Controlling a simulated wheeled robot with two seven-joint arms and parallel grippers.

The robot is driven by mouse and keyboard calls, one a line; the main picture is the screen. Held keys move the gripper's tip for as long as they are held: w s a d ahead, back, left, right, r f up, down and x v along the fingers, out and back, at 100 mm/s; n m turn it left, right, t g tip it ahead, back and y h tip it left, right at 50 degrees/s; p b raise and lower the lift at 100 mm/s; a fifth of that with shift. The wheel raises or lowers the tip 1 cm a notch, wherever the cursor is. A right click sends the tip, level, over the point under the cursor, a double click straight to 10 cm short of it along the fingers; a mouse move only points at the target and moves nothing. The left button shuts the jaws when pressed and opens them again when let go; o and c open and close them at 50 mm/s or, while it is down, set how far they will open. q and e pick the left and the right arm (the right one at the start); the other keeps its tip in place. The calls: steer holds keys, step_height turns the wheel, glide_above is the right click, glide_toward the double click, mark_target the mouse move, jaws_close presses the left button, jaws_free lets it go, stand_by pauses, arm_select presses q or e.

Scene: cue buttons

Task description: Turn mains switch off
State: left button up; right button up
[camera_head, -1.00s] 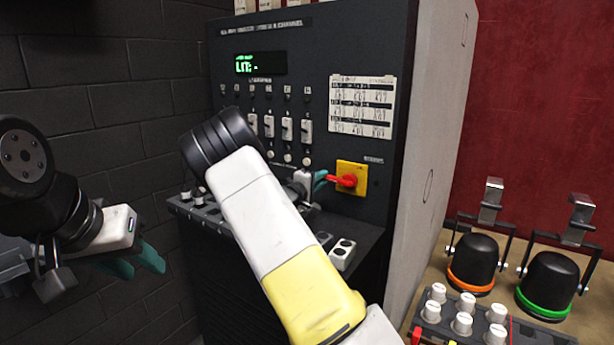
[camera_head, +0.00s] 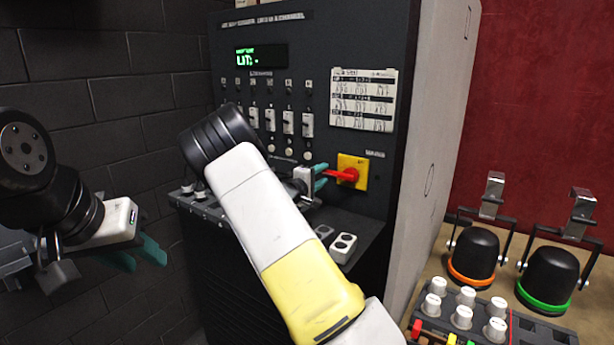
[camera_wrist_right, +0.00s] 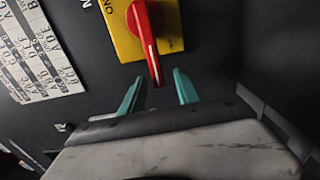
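The mains switch is a red rotary handle (camera_head: 343,174) on a yellow plate (camera_head: 352,187), on the front of a dark cabinet. In the head view the handle points left, toward my right gripper (camera_head: 319,178). In the right wrist view, the red handle (camera_wrist_right: 146,40) sits on the yellow plate (camera_wrist_right: 166,32), with its tip between the teal fingers of my right gripper (camera_wrist_right: 160,92). Those fingers are open, one on each side of the tip, with gaps visible. My left gripper (camera_head: 142,256) is low at the left, away from the cabinet; its finger gap is unclear.
The cabinet (camera_head: 385,60) has a green display (camera_head: 261,58), sliders (camera_head: 288,122) and a printed chart (camera_head: 362,100). A ledge (camera_head: 365,228) with sockets juts out below. Two black lamps (camera_head: 474,252) and a knob panel (camera_head: 463,316) stand on a table at right.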

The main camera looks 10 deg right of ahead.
steer(key=v, duration=0.7)
steer(key=shift+s+a, duration=0.25)
steer(key=shift+a, duration=0.05)
